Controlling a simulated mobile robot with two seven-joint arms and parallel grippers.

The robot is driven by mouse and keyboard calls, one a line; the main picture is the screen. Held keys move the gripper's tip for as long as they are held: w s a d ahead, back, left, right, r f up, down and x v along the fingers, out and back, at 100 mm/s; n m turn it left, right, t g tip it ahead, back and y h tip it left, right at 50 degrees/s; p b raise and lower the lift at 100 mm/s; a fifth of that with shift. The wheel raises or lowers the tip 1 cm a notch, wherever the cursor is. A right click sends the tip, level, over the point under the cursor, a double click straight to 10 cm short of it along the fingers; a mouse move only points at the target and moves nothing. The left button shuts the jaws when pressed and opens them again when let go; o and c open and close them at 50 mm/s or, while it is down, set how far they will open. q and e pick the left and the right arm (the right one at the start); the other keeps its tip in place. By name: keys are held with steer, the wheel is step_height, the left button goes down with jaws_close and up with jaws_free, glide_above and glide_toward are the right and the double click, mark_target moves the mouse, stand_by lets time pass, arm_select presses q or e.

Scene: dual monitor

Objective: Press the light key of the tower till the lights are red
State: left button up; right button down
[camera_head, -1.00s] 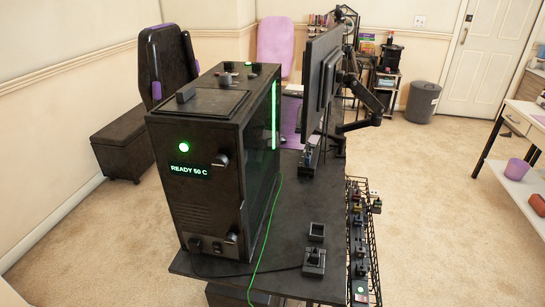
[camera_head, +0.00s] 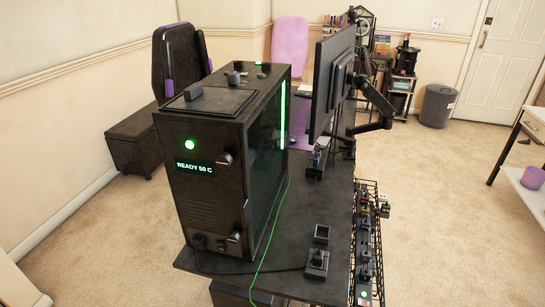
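The black tower (camera_head: 215,190) stands upright on the dark desk, left of the middle of the head view. Its round front light (camera_head: 189,145) glows green, and the display (camera_head: 194,168) below it reads "READY 50 C" in green. The light strip (camera_head: 282,110) on its side edge is green. A small green light (camera_head: 259,64) shows on top. The top also carries dark knob-like parts (camera_head: 233,78), and the front has two knobs (camera_head: 225,158). I cannot tell which part is the light key. Neither gripper is in view.
Two monitors (camera_head: 330,80) on a dark arm stand right of the tower. A small black switch box (camera_head: 317,262) lies on the desk (camera_head: 300,225) in front. A wire rack (camera_head: 366,240) runs along the desk's right edge. Carpet (camera_head: 430,200) is clear to the right.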

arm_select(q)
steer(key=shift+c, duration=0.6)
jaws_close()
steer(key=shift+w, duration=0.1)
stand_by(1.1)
